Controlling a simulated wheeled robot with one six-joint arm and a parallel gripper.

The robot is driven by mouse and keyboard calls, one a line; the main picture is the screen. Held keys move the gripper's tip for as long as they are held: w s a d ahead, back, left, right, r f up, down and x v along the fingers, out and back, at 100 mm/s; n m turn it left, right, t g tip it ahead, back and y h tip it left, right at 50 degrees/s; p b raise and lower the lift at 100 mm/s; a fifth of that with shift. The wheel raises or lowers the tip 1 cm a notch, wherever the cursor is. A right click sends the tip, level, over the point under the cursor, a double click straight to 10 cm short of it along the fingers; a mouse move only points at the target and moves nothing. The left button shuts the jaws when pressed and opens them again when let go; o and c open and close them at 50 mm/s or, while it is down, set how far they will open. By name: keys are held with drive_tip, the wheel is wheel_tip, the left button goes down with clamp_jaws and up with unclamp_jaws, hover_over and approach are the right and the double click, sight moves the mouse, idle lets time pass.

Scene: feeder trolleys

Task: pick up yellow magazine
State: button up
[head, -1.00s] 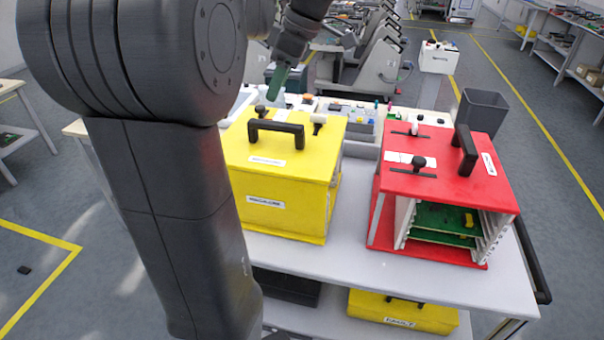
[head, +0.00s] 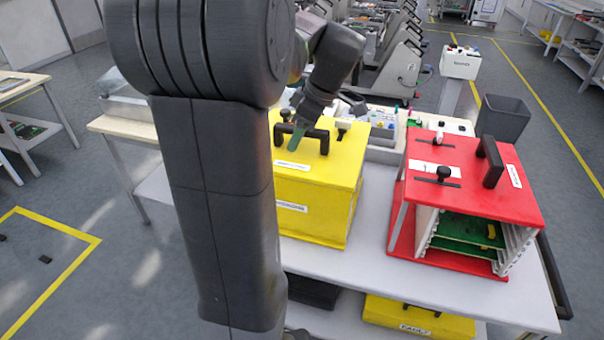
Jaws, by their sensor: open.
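The yellow magazine (head: 320,206) is a yellow box on the trolley's top shelf, with a white label on its front. Its black handle (head: 318,134) stands on its lid, with a black knob and a white-topped knob beside it. My arm hides its left edge. My gripper (head: 295,143) hangs over the lid at the handle, its green-tipped fingers pointing down. It is open and holds nothing. From this view I cannot tell whether the fingers straddle the handle or are in front of it.
A red magazine (head: 466,172) with green boards inside stands to the right on the same trolley (head: 375,270). Another yellow box (head: 420,320) lies on the lower shelf. Behind are a grey bin (head: 503,118) and a tray of small parts. A strip of shelf between the magazines is clear.

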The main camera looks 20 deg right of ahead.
drive_tip(key=shift+a+f, duration=0.2)
drive_tip(key=shift+f, duration=0.25)
drive_tip(key=shift+c, duration=0.2)
clamp_jaws()
idle(0.9)
drive_tip(key=shift+w+d+r, duration=0.1)
drive_tip(key=shift+w+r, duration=0.05)
drive_tip(key=shift+r, duration=0.05)
